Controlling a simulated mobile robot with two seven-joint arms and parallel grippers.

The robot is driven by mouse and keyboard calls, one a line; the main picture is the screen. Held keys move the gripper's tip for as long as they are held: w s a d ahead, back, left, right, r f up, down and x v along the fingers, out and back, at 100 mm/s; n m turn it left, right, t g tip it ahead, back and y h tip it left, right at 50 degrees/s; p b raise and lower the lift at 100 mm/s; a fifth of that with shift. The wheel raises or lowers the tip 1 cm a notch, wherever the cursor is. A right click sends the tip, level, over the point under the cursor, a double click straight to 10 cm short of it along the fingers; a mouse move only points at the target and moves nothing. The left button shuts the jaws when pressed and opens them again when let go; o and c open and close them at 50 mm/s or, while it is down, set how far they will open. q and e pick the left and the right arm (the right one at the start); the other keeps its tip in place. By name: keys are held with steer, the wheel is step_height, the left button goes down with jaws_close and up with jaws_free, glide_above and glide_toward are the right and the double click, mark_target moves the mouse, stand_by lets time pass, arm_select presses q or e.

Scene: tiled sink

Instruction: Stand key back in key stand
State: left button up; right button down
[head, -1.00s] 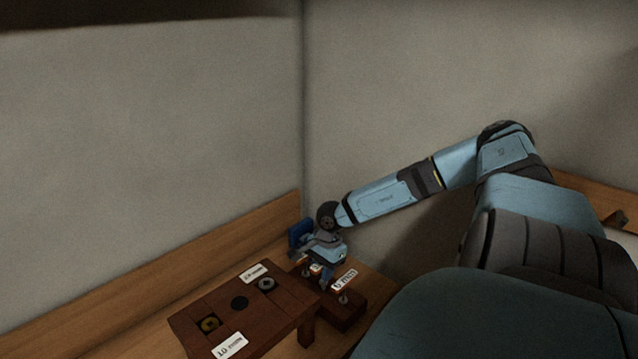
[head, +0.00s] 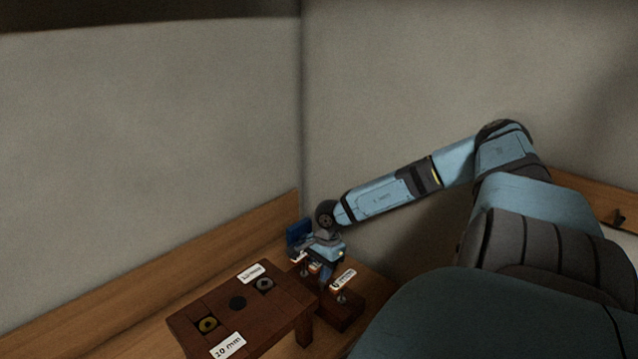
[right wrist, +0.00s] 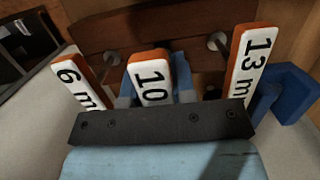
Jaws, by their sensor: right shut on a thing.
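The dark wooden key stand (head: 346,318) sits on the wooden ledge near the corner. My right gripper (head: 323,277) is low over it, seen from behind its arm. In the right wrist view the gripper (right wrist: 155,92) is shut on a key with a white "10" tag (right wrist: 151,80) and orange edges. My left gripper is not in view.
A reddish-brown wooden block (head: 277,308) with round sockets and white size labels stands close in front of the stand. A blue object (head: 299,234) is just behind the gripper. Walls meet behind; the ledge to the left is clear.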

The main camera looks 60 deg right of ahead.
steer(key=shift+a+f, duration=0.1)
steer(key=shift+f, duration=0.25)
